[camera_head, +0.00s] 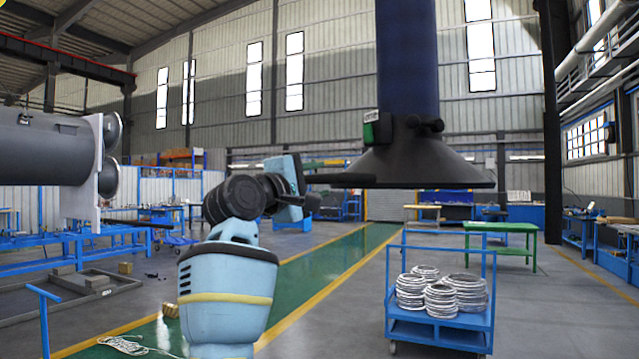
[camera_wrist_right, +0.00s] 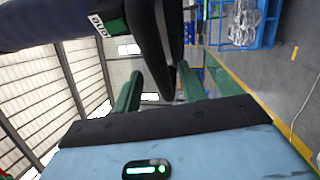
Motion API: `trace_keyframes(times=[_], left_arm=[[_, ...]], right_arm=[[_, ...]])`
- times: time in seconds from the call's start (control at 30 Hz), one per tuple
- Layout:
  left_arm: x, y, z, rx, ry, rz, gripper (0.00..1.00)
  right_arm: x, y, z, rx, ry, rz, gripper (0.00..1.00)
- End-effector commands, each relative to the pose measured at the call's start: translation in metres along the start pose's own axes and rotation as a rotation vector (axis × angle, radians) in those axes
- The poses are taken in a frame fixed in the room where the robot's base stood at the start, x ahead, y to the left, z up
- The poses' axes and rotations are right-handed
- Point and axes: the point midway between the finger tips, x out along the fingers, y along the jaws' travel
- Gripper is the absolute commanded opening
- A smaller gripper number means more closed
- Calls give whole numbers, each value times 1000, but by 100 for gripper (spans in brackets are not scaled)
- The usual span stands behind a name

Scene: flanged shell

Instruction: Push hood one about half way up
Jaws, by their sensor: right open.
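The black flared hood (camera_head: 418,165) hangs at the lower end of a dark blue duct (camera_head: 407,60) in the head view. A small green-and-black label box (camera_head: 375,130) sits on its neck. Contact cannot be told. My left gripper is not in view.
A blue cart (camera_head: 440,328) with several wire coils stands below right of the hood. A green table (camera_head: 500,227) is behind it. A large grey cylinder (camera_head: 40,150) is at left.

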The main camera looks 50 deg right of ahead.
Motion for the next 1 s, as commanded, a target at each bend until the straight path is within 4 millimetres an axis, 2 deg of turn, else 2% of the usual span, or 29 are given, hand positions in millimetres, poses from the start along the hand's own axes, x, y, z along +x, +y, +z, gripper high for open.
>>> trace_keyframes(times=[0.03, 0.2, 0.4, 1.0], left_arm=[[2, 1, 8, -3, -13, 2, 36], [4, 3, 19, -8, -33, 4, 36], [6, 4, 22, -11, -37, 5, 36], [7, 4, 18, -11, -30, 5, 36]], right_arm=[[-10, -5, -4, -3, 5, 0, 41], [-37, -5, -4, -5, 4, 0, 41], [-54, -3, -2, -3, 2, 0, 41], [-56, -1, -1, -1, 1, 0, 41]])
